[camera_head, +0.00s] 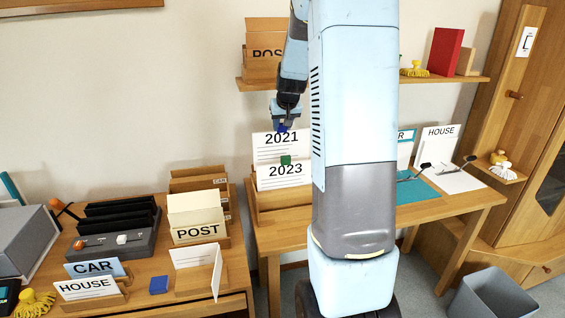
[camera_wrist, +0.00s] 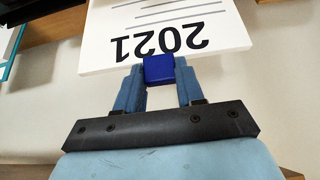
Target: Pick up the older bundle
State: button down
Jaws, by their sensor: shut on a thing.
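The 2021 bundle (camera_head: 273,150) is a white card-like stack with a blue block (camera_head: 283,129) at its top edge. My gripper (camera_head: 285,124) is above it, with its fingers shut on the blue block. In the wrist view the fingers (camera_wrist: 159,78) close on both sides of the blue block (camera_wrist: 159,69), and the 2021 bundle (camera_wrist: 165,35) appears upside down beyond it. The 2023 bundle (camera_head: 280,178) stands in front with a green block (camera_head: 286,160) on its top edge. I cannot tell whether the 2021 bundle is clear of the wooden holder (camera_head: 285,212).
A wall shelf (camera_head: 450,78) runs behind the arm, with a POST box (camera_head: 265,70) on it. The left desk (camera_head: 235,265) carries a POST holder (camera_head: 197,215), CAR and HOUSE cards and a black rack. A grey bin (camera_head: 490,295) stands at lower right.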

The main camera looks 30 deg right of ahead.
jog(key=shift+r, duration=2.85)
